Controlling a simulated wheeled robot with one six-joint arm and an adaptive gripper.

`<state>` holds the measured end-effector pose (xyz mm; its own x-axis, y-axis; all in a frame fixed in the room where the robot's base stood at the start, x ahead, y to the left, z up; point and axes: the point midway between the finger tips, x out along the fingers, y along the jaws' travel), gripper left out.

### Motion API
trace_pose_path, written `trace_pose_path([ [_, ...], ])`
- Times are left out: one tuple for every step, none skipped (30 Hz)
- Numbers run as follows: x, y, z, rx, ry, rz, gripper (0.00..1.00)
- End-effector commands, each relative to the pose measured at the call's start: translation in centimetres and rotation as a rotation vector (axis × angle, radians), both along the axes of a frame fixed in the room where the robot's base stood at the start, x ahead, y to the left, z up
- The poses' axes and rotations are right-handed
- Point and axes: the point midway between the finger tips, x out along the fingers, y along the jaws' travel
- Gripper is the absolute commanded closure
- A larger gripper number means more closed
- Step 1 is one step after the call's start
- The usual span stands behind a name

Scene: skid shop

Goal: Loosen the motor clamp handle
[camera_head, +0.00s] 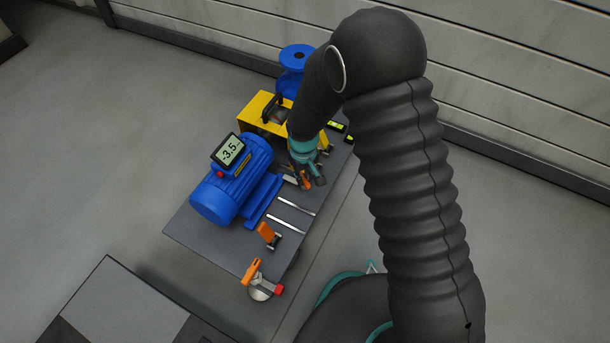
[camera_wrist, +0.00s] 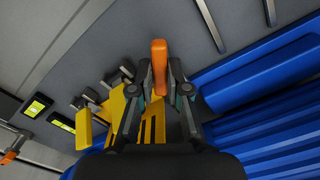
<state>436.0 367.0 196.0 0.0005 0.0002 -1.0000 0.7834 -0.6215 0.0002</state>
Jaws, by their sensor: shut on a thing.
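The orange clamp handle (camera_wrist: 159,52) stands between my gripper's (camera_wrist: 159,88) fingertips in the wrist view, and the fingers are shut on it. In the head view my gripper (camera_head: 312,179) is low over the plate beside the motor, and a bit of the same orange handle (camera_head: 305,181) shows by the fingers. The blue motor (camera_head: 218,196) lies on the grey plate (camera_head: 212,246), to the left of my gripper. Its finned side (camera_wrist: 262,130) fills the right of the wrist view. The lower part of the gripped handle is hidden.
A display (camera_head: 229,150) on the motor reads -3.5. A yellow guard (camera_head: 255,109) and a blue flanged part (camera_head: 292,70) stand behind. Two metal strips (camera_head: 284,224) lie in front. More orange handles (camera_head: 266,231) (camera_head: 251,272) stand at the near end, by a red-tipped piece (camera_head: 278,289).

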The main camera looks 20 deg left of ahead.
Motion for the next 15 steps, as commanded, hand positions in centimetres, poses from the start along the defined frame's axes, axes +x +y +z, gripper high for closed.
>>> trace_pose_path([
  [-0.10,-0.18,-0.10,-0.004,0.003,0.012,1.00],
  [-0.10,-0.18,-0.10,-0.004,0.003,0.016,1.00],
  [-0.09,-0.18,-0.10,-0.004,0.003,0.017,1.00],
  [-0.09,-0.18,-0.10,-0.004,0.003,0.017,1.00],
  [-0.09,-0.18,-0.10,-0.004,0.003,0.016,1.00],
  [-0.09,-0.18,-0.10,-0.004,0.003,0.016,1.00],
  [-0.09,-0.18,-0.10,-0.004,0.003,0.016,1.00],
  [-0.10,-0.19,-0.10,-0.005,0.004,0.016,1.00],
  [-0.10,-0.19,-0.10,-0.005,0.004,0.019,1.00],
  [-0.10,-0.19,-0.10,-0.005,0.004,0.028,1.00],
  [-0.10,-0.19,-0.10,-0.005,0.004,0.043,1.00],
  [-0.10,-0.19,-0.10,-0.004,0.004,0.072,1.00],
  [-0.10,-0.19,-0.10,-0.004,0.004,0.099,1.00],
  [-0.10,-0.19,-0.10,-0.004,0.004,0.127,1.00],
  [-0.10,-0.19,-0.10,-0.004,0.004,0.163,1.00],
])
